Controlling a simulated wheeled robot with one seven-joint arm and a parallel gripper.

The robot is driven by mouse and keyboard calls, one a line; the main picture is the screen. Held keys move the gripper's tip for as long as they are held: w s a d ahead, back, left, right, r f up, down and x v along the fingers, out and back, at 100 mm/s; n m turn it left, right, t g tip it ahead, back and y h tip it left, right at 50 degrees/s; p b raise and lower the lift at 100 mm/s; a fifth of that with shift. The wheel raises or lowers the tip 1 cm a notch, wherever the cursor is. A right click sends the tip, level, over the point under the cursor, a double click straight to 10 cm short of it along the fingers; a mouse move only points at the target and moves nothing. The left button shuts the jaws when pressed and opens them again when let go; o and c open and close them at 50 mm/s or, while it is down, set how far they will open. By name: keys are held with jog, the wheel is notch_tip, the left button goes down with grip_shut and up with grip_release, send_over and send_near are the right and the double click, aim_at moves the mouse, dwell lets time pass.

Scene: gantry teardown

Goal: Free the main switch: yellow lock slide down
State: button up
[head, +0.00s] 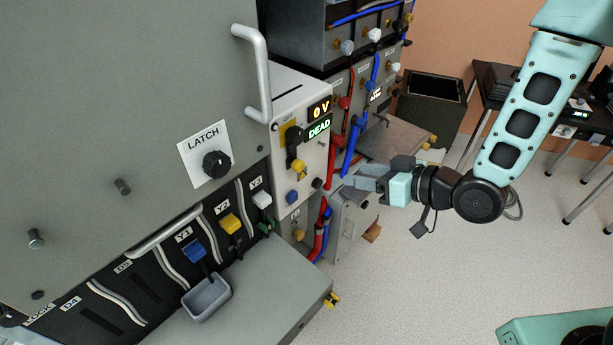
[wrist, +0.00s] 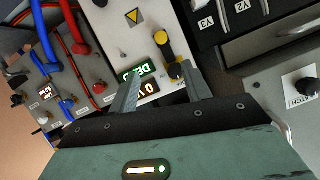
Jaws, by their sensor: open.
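The main switch (head: 294,143) is a black handle on a pale grey panel, below an OFF label. One yellow part (head: 284,131) shows behind its upper end and another yellow part (head: 299,168) at its lower end; I cannot tell which is the lock slide. In the wrist view, seen rotated, the black handle (wrist: 170,56) lies beyond the fingertips, between the same yellow parts. My gripper (head: 360,178) is open and empty, to the right of the panel and apart from it. In the wrist view its fingers (wrist: 162,82) point toward the switch.
Displays beside the switch read 0 V (head: 320,108) and DEAD (head: 319,128). Red and blue cables (head: 348,150) hang right of the panel. A LATCH knob (head: 216,164) and a long handle (head: 256,75) stick out on the left. A grey shelf (head: 255,295) juts out below.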

aim_at(302, 167)
jog(key=x, duration=1.5)
jog(key=shift+a+f+b, duration=0.2)
jog(key=shift+a+b, duration=0.05)
jog(key=shift+b, duration=0.1)
jog(key=shift+c, duration=0.2)
grip_shut()
jog(key=shift+f, duration=0.1)
